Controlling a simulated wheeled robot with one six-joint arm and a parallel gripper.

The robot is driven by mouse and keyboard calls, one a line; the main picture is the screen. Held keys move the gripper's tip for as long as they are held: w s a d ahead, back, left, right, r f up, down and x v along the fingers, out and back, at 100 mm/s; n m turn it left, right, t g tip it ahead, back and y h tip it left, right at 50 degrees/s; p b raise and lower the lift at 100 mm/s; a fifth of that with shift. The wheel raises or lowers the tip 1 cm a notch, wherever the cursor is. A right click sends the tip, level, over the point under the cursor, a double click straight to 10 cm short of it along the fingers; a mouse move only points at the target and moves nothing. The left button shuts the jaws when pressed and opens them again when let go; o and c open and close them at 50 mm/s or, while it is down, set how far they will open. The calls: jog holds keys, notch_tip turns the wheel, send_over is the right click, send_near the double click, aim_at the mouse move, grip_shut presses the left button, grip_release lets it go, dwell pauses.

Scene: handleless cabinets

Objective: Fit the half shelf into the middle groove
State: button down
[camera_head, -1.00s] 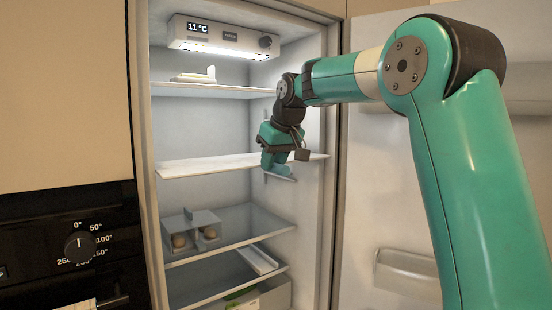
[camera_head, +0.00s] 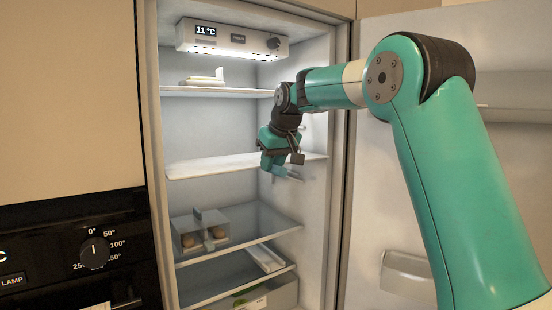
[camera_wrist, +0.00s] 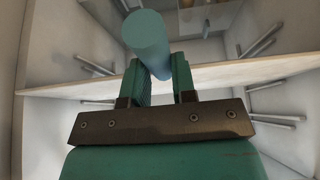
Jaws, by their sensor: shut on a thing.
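The half shelf (camera_head: 205,167), a pale thin board, spans the fridge at mid-height. Its right end shows beyond my gripper, against the right wall. My gripper (camera_head: 276,163) is shut at its front edge. In the wrist view, the board (camera_wrist: 235,75) crosses just behind my fingers (camera_wrist: 160,82), and a blue-grey cylinder (camera_wrist: 147,38) rises from the gap between them. My fingers hide where the cylinder meets the board. Ridged rails (camera_wrist: 85,62) line the left wall, and more rails (camera_wrist: 262,40) line the right wall. I cannot tell whether the board's ends sit in a groove.
An upper shelf (camera_head: 215,92) carries a small pale item (camera_head: 204,79). Below, a glass shelf (camera_head: 265,225) holds a clear box (camera_head: 199,229) with brown items. The control panel (camera_head: 230,39) is above. The open door (camera_head: 430,180) is at right, with the oven (camera_head: 70,250) at left.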

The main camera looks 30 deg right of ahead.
aim_at(248, 160)
jog(key=shift+w+p, duration=0.4)
jog(key=shift+w, duration=0.35)
jog(key=shift+r, duration=0.1)
jog(key=shift+w+r+p, duration=0.1)
jog(key=shift+w+p, duration=0.65)
jog(key=shift+p, duration=0.15)
jog(key=shift+w+a+p, duration=0.1)
jog(key=shift+w+p, duration=1.35)
jog(key=shift+w, duration=0.55)
jog(key=shift+w+a, duration=0.1)
jog(key=shift+w, duration=2.65)
jog(key=shift+f, duration=0.25)
